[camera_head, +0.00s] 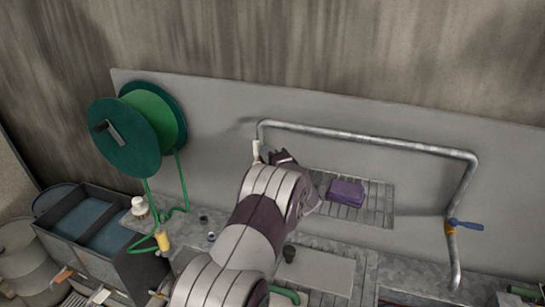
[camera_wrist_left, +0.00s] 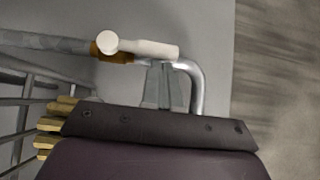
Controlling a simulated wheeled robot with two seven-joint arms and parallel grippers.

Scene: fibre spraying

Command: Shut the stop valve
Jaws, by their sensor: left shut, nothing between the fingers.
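A white lever handle (camera_wrist_left: 150,48) with a round end sits on a brown-orange valve body (camera_wrist_left: 98,50) on the grey pipe (camera_wrist_left: 195,85) in the left wrist view. In the head view the white lever (camera_head: 256,150) stands upright at the left end of the pipe (camera_head: 370,139). My left gripper (camera_head: 281,156) is right beside it, its fingers (camera_wrist_left: 166,84) shut and empty; I cannot tell whether they touch the lever. A second valve with a blue handle (camera_head: 467,225) is on the pipe's right leg. My right gripper is not in view.
A green hose reel (camera_head: 124,137) is on the left of the grey back panel. A purple sponge-like block (camera_head: 346,191) lies on a wire rack (camera_head: 380,205) right of my left arm. A dark bin (camera_head: 98,268) and barrel stand at lower left.

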